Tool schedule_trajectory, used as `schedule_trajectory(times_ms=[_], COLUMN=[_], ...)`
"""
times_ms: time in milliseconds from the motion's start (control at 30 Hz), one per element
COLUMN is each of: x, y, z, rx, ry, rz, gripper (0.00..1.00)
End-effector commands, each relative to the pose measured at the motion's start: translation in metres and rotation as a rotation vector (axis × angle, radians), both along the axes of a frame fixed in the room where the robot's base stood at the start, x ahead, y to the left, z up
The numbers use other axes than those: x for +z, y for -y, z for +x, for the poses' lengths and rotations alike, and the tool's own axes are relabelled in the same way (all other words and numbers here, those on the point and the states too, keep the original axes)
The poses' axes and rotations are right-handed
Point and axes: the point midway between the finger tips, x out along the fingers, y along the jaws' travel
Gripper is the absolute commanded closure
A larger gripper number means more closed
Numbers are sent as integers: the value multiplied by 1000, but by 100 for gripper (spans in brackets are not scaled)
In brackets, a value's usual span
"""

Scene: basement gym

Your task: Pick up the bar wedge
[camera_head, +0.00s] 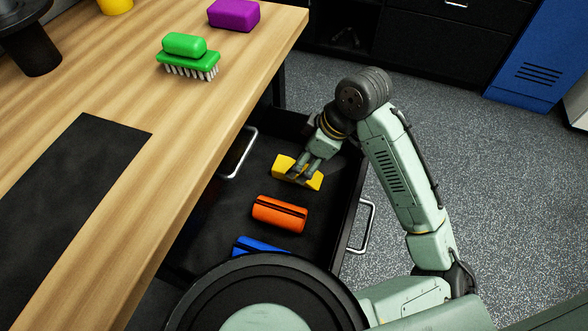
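A yellow block (284,165), which looks like the bar wedge, lies at the far end of the open black drawer (217,226). My gripper (302,174) points down at it, with the fingers over its middle. The fingers hide part of the block, and I cannot tell whether they are closed on it or only around it. The block appears to be at or near the drawer floor.
An orange slotted roll (279,214) and a partly hidden blue piece (257,245) lie nearer in the drawer. The wooden bench (187,130) overhangs on the left, with a green brush (188,56) and a purple block (234,14). Open floor lies right.

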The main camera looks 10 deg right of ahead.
Motion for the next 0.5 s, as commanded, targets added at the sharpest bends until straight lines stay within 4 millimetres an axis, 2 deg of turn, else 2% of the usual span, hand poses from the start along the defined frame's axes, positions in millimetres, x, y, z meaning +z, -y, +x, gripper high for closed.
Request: schedule_trajectory(times_ms=[233, 500], x=[-32, -38], y=[-15, -17], z=[6, 8], rx=[-1, 0], ry=[-2, 0], rz=[2, 1], gripper=[35, 35])
